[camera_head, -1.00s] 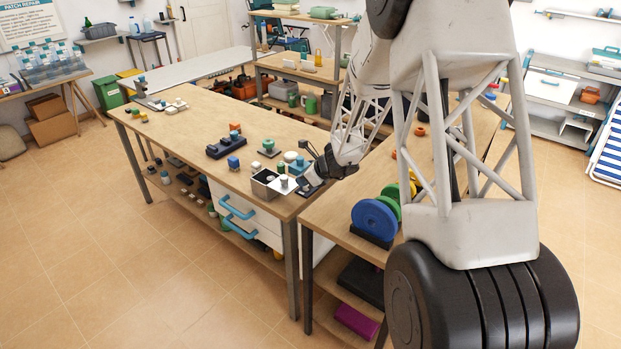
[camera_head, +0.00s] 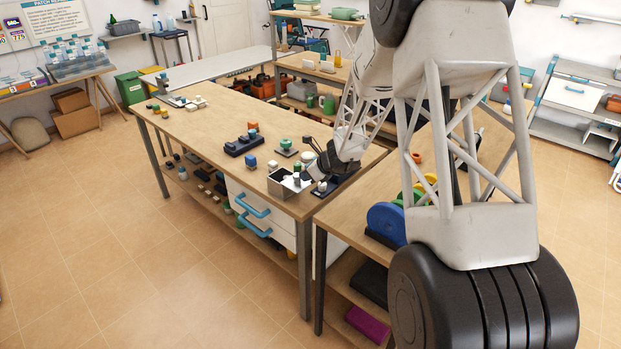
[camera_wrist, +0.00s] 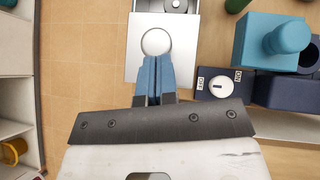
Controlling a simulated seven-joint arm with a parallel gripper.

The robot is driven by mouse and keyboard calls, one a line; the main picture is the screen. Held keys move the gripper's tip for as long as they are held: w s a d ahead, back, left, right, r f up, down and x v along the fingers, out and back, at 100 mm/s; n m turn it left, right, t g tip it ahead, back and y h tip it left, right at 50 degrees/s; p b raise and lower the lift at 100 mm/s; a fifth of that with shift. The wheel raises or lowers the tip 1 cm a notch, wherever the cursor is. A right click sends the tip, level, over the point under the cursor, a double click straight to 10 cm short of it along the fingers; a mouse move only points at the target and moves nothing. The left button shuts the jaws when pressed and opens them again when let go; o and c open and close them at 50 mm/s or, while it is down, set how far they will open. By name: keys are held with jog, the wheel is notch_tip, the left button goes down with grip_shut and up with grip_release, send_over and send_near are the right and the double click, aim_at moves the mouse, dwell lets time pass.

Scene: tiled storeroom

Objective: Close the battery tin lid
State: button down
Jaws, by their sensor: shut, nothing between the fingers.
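The open metal battery tin (camera_head: 280,189) stands at the near right corner of the long wooden bench. In the wrist view, part of the tin (camera_wrist: 178,12) shows at the top edge, with a round grey item inside. Its flat silver lid (camera_wrist: 138,66) extends from the tin toward my gripper and carries a round white knob (camera_wrist: 156,42). My gripper (camera_wrist: 157,62) is shut and empty, its blue fingertips over the lid at the near side of the knob. I cannot tell whether they touch it. In the head view my gripper (camera_head: 322,172) is right beside the tin.
A dark block with a white dial (camera_wrist: 219,86) sits right of the fingers, with a teal knobbed block (camera_wrist: 272,48) beyond it.

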aim_at(291, 177)
jog(key=w+a, duration=0.5)
jog(key=shift+a+f, duration=0.1)
jog(key=shift+s+d, duration=0.25)
jog(key=shift+d, duration=0.25)
jog(key=d, duration=0.1)
jog(key=s+d, duration=0.1)
jog(key=shift+s+d, duration=0.3)
jog(key=shift+d, duration=0.05)
jog(key=v, duration=0.9)
jog(key=shift+s+d+r, duration=0.15)
jog(key=shift+s+r, duration=0.05)
jog(key=shift+r, duration=0.15)
